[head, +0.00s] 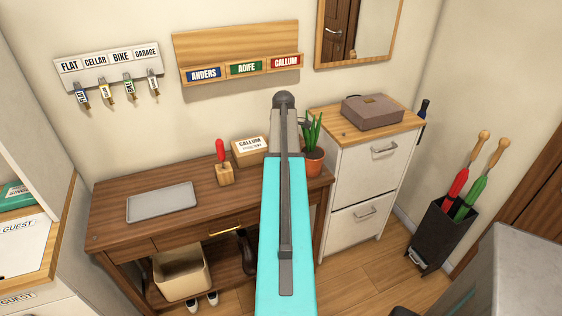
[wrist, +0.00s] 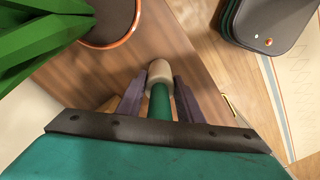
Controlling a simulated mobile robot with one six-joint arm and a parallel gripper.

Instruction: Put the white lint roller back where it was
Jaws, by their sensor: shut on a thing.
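The white lint roller (wrist: 160,72) shows in the wrist view as a pale cylinder on a green shaft. My gripper (wrist: 158,98) has its two grey-purple fingers on either side of it and is shut on it. It is held above the brown desk (wrist: 185,38), beside the potted plant. How far it is from the desk top is hard to tell. In the head view my arm hides the roller and most of the gripper. The desk (head: 110,213) also shows there.
The potted plant (head: 314,160) stands at the desk's right end. A cardboard box (head: 250,158), a red-handled tool in a wooden block (head: 223,174) and a grey tray (head: 161,202) are on the desk. A white cabinet (head: 362,182) stands to the right. The desk's front left is bare.

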